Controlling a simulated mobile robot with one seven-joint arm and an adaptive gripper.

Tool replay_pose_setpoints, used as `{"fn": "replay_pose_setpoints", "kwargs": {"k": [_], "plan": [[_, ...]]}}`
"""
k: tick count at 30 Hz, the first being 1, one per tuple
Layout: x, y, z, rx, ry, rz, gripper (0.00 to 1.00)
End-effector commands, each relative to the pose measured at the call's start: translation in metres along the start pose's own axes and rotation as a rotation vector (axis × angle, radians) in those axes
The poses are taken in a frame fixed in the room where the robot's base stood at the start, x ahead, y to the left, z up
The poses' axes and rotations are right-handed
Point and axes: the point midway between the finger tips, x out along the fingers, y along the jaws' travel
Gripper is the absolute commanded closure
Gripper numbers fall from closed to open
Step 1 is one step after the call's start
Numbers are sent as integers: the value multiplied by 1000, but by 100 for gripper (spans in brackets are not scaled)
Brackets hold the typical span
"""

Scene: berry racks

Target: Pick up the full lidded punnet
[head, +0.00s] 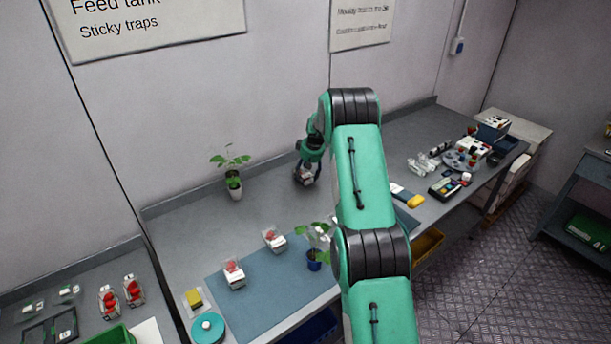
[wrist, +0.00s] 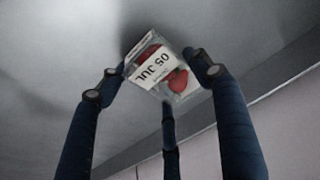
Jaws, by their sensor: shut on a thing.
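My gripper (head: 307,174) is at the back of the grey bench, beyond the blue mat, with part of it hidden behind my green arm. In the wrist view its dark fingers (wrist: 155,80) are closed around a clear punnet (wrist: 181,83). The punnet holds red berries and has a white label reading "05 JUL", upside down in the picture. I cannot tell how full it is, whether its lid is fully shut, or whether it is clear of the bench.
Red items (head: 133,290) lie on the left bench. Jars and tools (head: 462,160) crowd the right end. The wall is close behind.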

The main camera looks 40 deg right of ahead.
Motion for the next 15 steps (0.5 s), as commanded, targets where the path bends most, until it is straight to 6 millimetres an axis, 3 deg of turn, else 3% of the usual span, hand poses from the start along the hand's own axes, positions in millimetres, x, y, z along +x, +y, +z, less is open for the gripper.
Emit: {"fn": "replay_pose_setpoints", "kwargs": {"k": [7,15], "plan": [[-30,0,-10,0,2,1,65],[-38,-14,19,2,0,-1,65]]}}
